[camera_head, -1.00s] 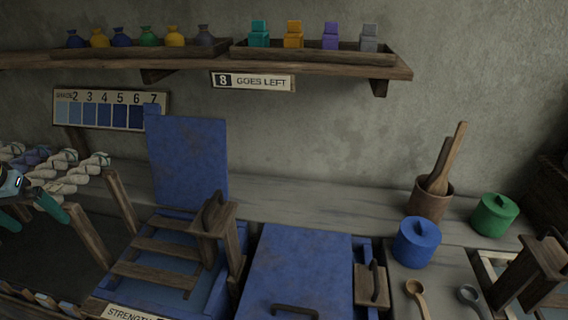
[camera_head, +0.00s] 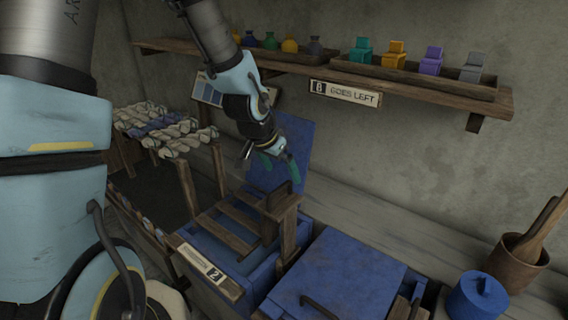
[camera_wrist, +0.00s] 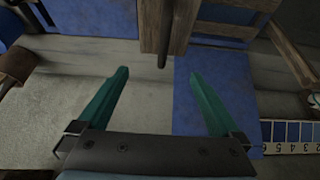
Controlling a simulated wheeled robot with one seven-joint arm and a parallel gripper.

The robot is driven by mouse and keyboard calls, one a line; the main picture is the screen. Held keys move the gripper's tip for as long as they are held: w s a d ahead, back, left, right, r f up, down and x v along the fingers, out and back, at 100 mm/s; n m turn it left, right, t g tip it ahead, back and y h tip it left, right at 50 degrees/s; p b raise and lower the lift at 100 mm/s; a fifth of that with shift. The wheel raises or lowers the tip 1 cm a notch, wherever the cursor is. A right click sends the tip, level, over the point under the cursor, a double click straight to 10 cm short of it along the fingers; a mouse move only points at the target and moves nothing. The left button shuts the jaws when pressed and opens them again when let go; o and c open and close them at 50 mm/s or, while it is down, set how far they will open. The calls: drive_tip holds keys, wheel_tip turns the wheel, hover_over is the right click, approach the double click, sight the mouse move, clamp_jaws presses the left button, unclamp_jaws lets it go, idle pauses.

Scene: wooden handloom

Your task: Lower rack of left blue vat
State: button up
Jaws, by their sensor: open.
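The left blue vat (camera_head: 262,283) stands with its blue lid (camera_head: 297,140) raised against the wall side. Its wooden slatted rack (camera_head: 240,217) sits at the vat's top, with a wooden upright and dark handle (camera_head: 281,196) at its right side. My gripper (camera_head: 279,167) has green fingers, open and empty, above the rear of the vat, in front of the lid and apart from the handle. In the wrist view, my open fingers (camera_wrist: 158,75) have nothing between them; a wooden upright (camera_wrist: 156,28) with a dark bar lies just beyond them.
A second blue vat with a closed lid (camera_head: 345,270) is to the right, then a blue pot (camera_head: 477,298) and a wooden mortar (camera_head: 516,262). A shelf (camera_head: 430,88) with jars and a "goes left" sign (camera_head: 345,93) hangs above. Yarn skeins (camera_head: 165,130) hang at left.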

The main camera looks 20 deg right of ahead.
sight(279, 189)
drive_tip(key=shift+w+a+f+b, duration=0.1)
drive_tip(key=shift+a+f+b, duration=0.05)
drive_tip(key=shift+f+b, duration=2.6)
drive_tip(key=shift+f+p, duration=0.45)
drive_tip(key=shift+p, duration=0.05)
clamp_jaws()
drive_tip(key=shift+f, duration=0.1)
